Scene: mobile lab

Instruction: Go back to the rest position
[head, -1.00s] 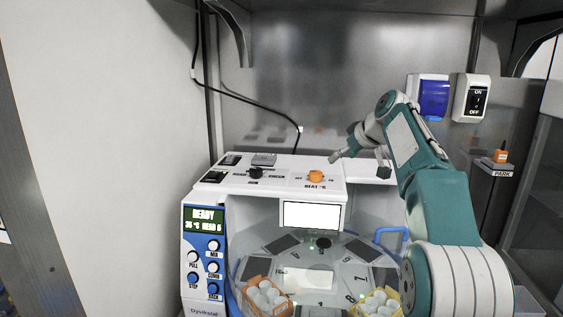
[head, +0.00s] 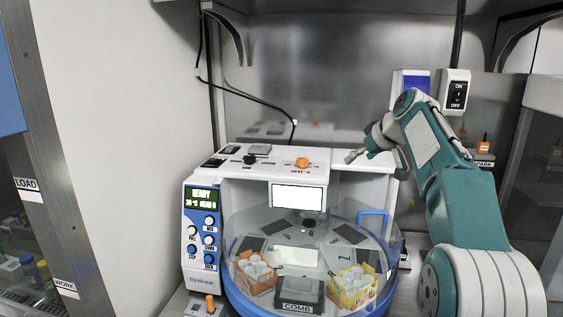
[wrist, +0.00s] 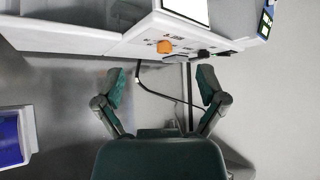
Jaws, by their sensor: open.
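My gripper (head: 377,163) is at the end of my teal and white arm, in the right half of the head view. It appears over the right part of the white machine's top (head: 340,158). In the wrist view my gripper (wrist: 161,86) has its two teal fingers spread wide apart, with nothing between them. The machine's orange knob (wrist: 164,47) shows beyond the fingers there, and in the head view the same knob (head: 302,162) is left of the gripper. The arm is bent at its elbow.
The machine's round clear-covered carousel (head: 330,235) holds an orange rack (head: 255,272), a yellow rack (head: 352,287) and a grey COMB block (head: 298,293). An ON/OFF switch (head: 456,92) and a blue-fronted box (head: 411,86) are on the back wall. A metal post (head: 52,150) stands at the left.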

